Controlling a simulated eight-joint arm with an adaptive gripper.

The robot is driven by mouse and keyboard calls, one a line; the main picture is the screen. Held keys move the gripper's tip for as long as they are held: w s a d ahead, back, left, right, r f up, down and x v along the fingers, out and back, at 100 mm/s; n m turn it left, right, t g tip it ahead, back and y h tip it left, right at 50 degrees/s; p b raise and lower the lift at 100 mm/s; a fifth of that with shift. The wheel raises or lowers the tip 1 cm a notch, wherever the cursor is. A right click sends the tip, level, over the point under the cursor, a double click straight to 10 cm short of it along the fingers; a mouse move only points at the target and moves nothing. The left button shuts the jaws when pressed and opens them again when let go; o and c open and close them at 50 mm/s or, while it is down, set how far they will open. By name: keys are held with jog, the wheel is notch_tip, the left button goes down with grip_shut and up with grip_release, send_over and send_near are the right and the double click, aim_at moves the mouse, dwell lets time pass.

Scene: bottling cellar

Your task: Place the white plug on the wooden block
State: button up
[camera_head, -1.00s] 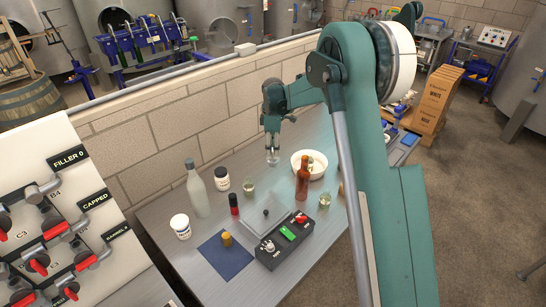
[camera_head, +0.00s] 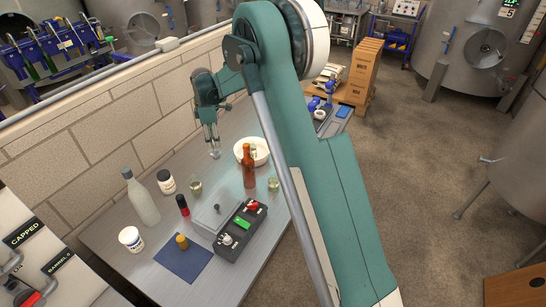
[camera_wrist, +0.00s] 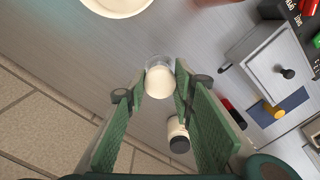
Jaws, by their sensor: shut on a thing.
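My gripper (camera_head: 214,153) hangs over the grey worktop, left of the white bowl. In the wrist view its two green fingers (camera_wrist: 159,88) are closed on a rounded white thing (camera_wrist: 158,83), which looks like the white plug. A clear glass rim shows just behind it. In the head view only a small pale tip shows at the fingers. An ochre piece (camera_head: 182,242) stands on a blue mat at the front of the worktop. It may be the wooden block; I cannot tell its material. It also shows in the wrist view (camera_wrist: 274,112).
The white bowl (camera_head: 241,149) and a brown bottle (camera_head: 248,168) stand right of my gripper. A dark switch box (camera_head: 240,230) is right of the blue mat (camera_head: 180,264).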

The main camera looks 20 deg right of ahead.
jog(key=s+d+r+p, duration=0.1)
jog(key=s+d+r, duration=0.1)
jog(key=d, duration=0.9)
jog(key=s+d+r+p, duration=0.2)
jog(key=s+d, duration=0.2)
jog(key=d, duration=0.8)
jog(key=s+d+r+p, duration=0.1)
jog(key=s+d, duration=0.3)
jog(key=d, duration=0.8)
jog(key=shift+r+p, duration=0.3)
jog(key=shift+r, duration=0.35)
notch_tip(320, 180, down, 6)
jog(key=shift+f, duration=0.15)
jog(key=shift+f+p, duration=0.35)
jog(key=shift+f, duration=1.55)
jog(key=shift+f, duration=0.15)
jog(key=o, duration=0.9)
